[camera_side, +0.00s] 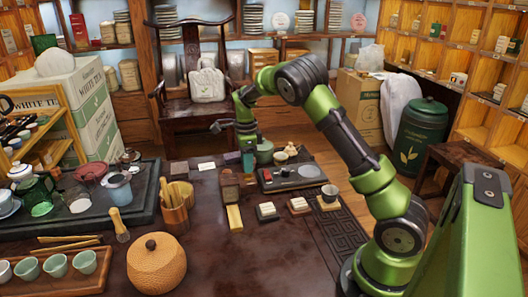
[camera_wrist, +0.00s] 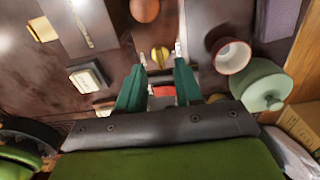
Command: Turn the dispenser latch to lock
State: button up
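A small yellow knob (camera_wrist: 160,56), which looks like the latch, shows in the wrist view just beyond and between my fingertips. I cannot tell whether the fingers touch it. My gripper (camera_wrist: 160,64) has its two green fingers apart, with nothing seen held. A red patch (camera_wrist: 163,90) shows between the fingers. In the side view my gripper (camera_side: 248,160) points down over the middle of the dark table, behind a small brown box (camera_side: 230,187) that may be the dispenser. The latch cannot be made out there, so its turn is unclear.
A green lidded pot (camera_wrist: 262,85) and a pinkish cup (camera_wrist: 231,55) stand close to the right of my fingers. A pale labelled block (camera_wrist: 88,77) lies to the left. A dark tray (camera_side: 292,177) and wooden tool holder (camera_side: 174,208) flank the box in the side view.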

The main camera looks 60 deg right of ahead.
aim_at(247, 176)
jog(key=shift+f, duration=1.65)
grip_shut()
